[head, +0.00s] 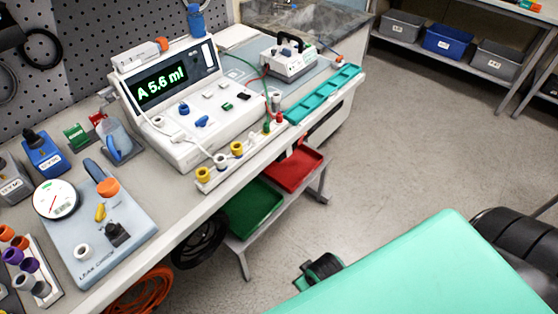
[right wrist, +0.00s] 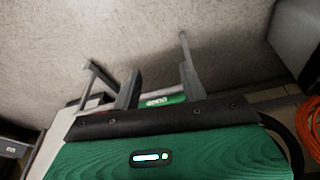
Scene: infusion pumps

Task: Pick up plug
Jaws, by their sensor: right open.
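A white cable runs over the front of the white pump (head: 185,150), which reads "A 5.6 ml". It leads toward a small white plug-like end (head: 220,160) at the rack (head: 250,150) of coloured caps on the bench edge; I cannot tell whether this is the task's plug. My right gripper (right wrist: 158,78) shows in the right wrist view, its two grey fingers apart with nothing clearly held between them. A green label or part shows behind the fingers. My left gripper is not in view.
A green tray (head: 253,208) and a red tray (head: 297,168) sit on a low shelf beside the bench. Orange cable (head: 140,294) hangs at the bench front. A large mint-green surface (head: 440,275) fills the lower right.

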